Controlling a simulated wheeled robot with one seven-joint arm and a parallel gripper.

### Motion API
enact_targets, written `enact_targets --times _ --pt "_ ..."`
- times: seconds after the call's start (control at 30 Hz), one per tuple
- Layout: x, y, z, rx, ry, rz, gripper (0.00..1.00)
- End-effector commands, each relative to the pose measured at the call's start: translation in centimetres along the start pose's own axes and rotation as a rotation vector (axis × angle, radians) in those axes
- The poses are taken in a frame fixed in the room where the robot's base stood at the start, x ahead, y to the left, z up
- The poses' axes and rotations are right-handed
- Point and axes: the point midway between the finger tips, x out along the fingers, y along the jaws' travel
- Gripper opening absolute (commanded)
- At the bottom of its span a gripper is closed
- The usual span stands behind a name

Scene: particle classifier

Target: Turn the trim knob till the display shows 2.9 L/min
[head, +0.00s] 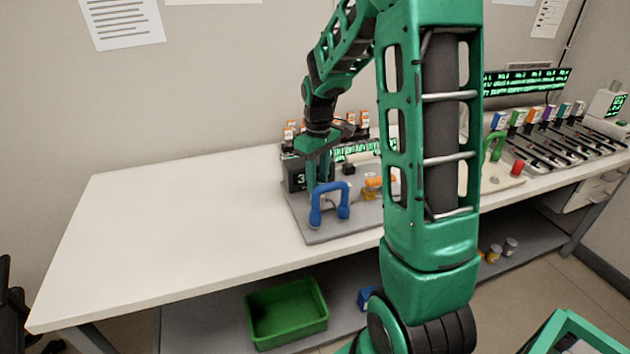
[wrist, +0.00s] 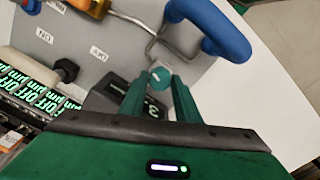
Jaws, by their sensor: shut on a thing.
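The trim knob (wrist: 160,77) is a small teal cap with a pale mark, seen in the wrist view between my fingertips. My gripper (wrist: 160,86) is shut on it. The dark display box (wrist: 122,92) is next to the knob; my fingers cover part of its face, and only part of a digit shows. In the head view my gripper (head: 318,180) reaches down to the grey panel (head: 335,232), in front of the display (head: 297,177). A 3 is legible there; the rest of the reading is hidden. The knob is hidden in the head view.
A blue arched handle (head: 330,200) stands close in front of my gripper. An orange-handled part (head: 374,183) and a black knob (wrist: 67,70) are also on the panel. The white table (head: 170,230) is clear to the left. A green bin (head: 287,312) stands below.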

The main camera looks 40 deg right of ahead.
Motion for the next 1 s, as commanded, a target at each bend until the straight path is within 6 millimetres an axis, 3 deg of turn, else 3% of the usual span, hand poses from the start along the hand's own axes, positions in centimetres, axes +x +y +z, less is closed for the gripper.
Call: enact_targets --times 0.5,1.0 --pt "-0.08 0.05 -0.06 0.323 0.002 0.001 0.07" --pt "-0.10 0.02 -0.09 0.399 0.003 0.001 0.07"
